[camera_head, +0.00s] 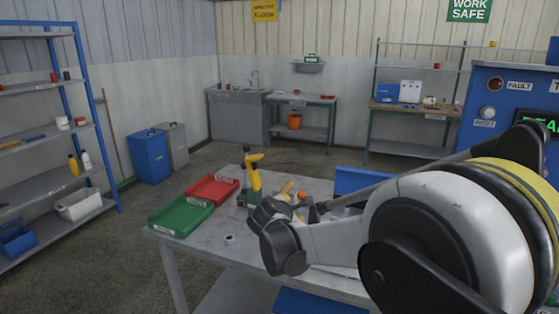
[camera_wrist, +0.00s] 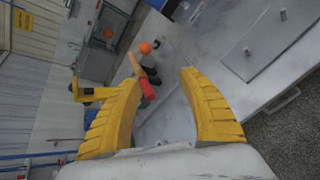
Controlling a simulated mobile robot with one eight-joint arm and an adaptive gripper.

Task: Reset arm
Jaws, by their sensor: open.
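My gripper (camera_wrist: 160,82) is open in the wrist view, with its two yellow ribbed fingers apart. Nothing is held between them. My arm reaches from the right across the grey table (camera_head: 200,247) in the head view, and its dark wrist hides part of the tabletop. My fingers cannot be made out clearly there. A red and orange-brown handled object (camera_wrist: 146,84) and an orange ball (camera_wrist: 145,47) show beyond my fingers in the wrist view. I cannot tell their exact distance.
A red tray (camera_head: 213,189) and a green tray (camera_head: 181,216) lie on the table's left. A yellow upright tool (camera_head: 253,172) stands beside them. A blue cabinet (camera_head: 490,130) stands at right, and a shelf rack (camera_head: 45,190) at left.

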